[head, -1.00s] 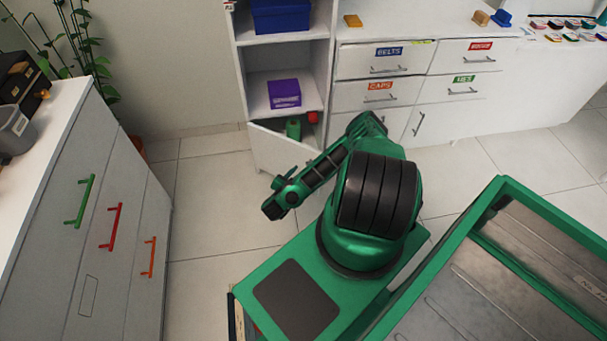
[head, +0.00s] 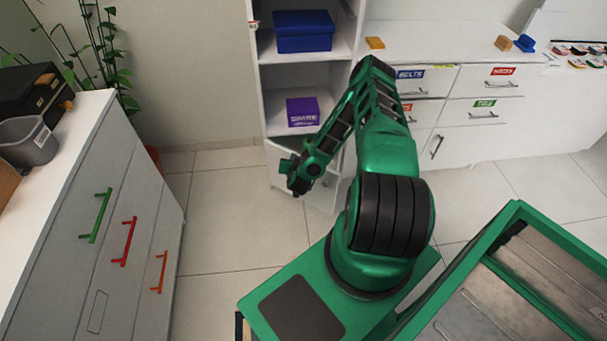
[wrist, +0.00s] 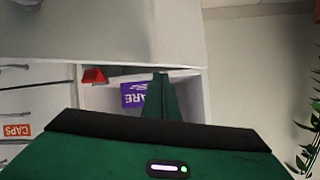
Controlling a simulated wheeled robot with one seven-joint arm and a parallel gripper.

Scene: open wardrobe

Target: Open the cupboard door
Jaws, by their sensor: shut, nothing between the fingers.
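The cupboard door (head: 322,197) is the white panel at the bottom of the tall white shelf unit. It stands ajar, and my arm and gripper cover much of it in the head view. In the wrist view, which is upside down, a broad pale panel that looks like the door (wrist: 95,35) fills the upper left. My gripper (head: 297,187) is shut and empty, pointing down in front of the cupboard's left part. Its fingers (wrist: 160,85) also show in the wrist view. I cannot tell whether they touch the door.
Above the cupboard, shelves hold a purple box (head: 302,111) and a blue box (head: 304,32). A red object (wrist: 93,76) shows in the wrist view. White drawers (head: 485,111) stand to the right, a grey cabinet (head: 85,270) to the left. Floor between is clear.

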